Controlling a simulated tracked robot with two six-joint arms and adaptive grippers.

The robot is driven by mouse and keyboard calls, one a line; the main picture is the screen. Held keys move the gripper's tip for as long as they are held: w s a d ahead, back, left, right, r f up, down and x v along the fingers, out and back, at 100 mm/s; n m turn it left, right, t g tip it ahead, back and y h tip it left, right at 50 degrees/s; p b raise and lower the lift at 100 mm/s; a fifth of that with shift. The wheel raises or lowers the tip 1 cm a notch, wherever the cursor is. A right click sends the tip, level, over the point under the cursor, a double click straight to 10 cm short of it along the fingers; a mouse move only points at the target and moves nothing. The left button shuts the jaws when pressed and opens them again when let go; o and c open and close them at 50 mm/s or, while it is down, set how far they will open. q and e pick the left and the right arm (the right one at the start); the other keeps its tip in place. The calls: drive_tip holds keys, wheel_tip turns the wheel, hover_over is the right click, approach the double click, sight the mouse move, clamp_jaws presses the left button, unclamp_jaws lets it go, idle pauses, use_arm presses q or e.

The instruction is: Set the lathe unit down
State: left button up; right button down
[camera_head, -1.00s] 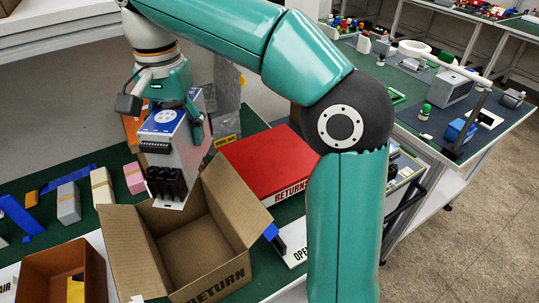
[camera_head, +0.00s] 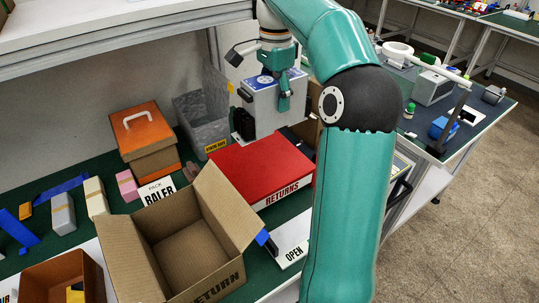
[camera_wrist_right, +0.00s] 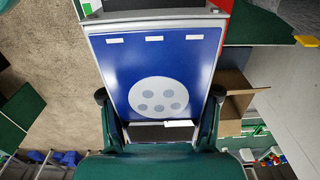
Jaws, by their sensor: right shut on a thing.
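The lathe unit (camera_head: 260,112) is a grey box with a blue top and dark terminals low on its left side. In the head view it is upright behind the red box, near the back of the bench. My right gripper (camera_head: 285,92) is shut on it from above. The wrist view shows its blue top (camera_wrist_right: 152,60) with a pale round vent between my fingers. I cannot tell whether its base touches the bench, as the red box hides part of it. My left gripper is not in view.
A red RETURNS box (camera_head: 255,163) lies in front of the unit. An open cardboard box (camera_head: 228,207) stands front left. A grey bin (camera_head: 203,122) and an orange lidded box (camera_head: 145,130) stand to the left. A brown box (camera_head: 310,128) is close on the right.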

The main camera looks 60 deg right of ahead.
sight(274, 113)
wheel_tip(274, 113, down, 17)
drive_tip(key=shift+r+b, duration=0.15)
drive_tip(key=shift+b, duration=0.4)
drive_tip(key=shift+c, duration=1.2)
unclamp_jaws()
wheel_tip(274, 113, up, 12)
drive_tip(key=shift+a+f+p, duration=0.1)
drive_tip(key=shift+p, duration=0.25)
